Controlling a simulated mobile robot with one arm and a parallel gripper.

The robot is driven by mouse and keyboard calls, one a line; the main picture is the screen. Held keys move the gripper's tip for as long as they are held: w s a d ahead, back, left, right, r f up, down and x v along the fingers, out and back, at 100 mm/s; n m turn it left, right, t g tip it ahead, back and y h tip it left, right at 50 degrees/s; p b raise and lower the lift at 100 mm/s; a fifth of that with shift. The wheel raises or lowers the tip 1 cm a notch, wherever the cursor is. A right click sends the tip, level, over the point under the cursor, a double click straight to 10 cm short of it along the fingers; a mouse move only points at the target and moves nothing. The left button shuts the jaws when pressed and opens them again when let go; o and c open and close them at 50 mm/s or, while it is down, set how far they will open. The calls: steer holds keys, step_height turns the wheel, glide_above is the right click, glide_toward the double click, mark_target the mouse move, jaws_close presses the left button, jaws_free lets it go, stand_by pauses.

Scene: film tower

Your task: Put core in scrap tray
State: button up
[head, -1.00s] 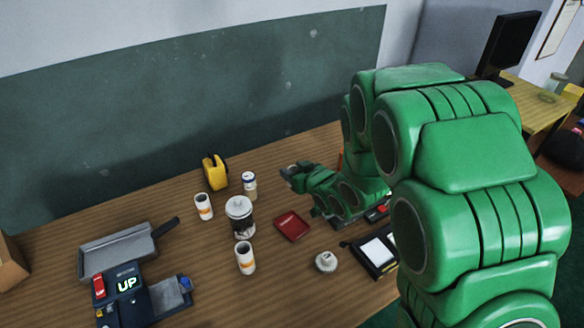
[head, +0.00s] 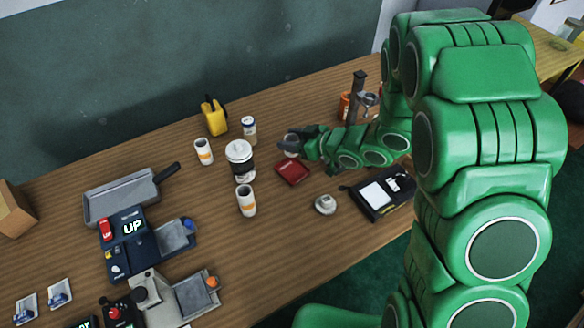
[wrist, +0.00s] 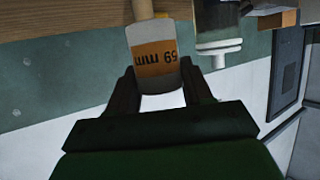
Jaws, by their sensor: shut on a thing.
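The held core (head: 287,144) is small and partly hidden by the fingers there. The red tray lies flat and looks empty; its lettering is too small to read.
A white-and-black canister (head: 240,158) stands left of the red tray. A small round grey item (head: 325,204) and a black case (head: 383,194) lie to the right. A yellow object (head: 214,117) stands behind. Editing devices (head: 130,250) fill the left.

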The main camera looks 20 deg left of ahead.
steer(key=shift+s+d+f, duration=0.1)
steer(key=shift+s+f, duration=0.05)
steer(key=shift+f, duration=1.95)
steer(key=shift+s+f, duration=0.1)
steer(key=shift+f, duration=1.95)
steer(key=shift+f, duration=0.1)
steer(key=o, duration=1)
steer(key=shift+d+r, duration=0.2)
steer(key=shift+r, duration=0.05)
steer(key=v, duration=1.1)
steer(key=shift+d, duration=0.25)
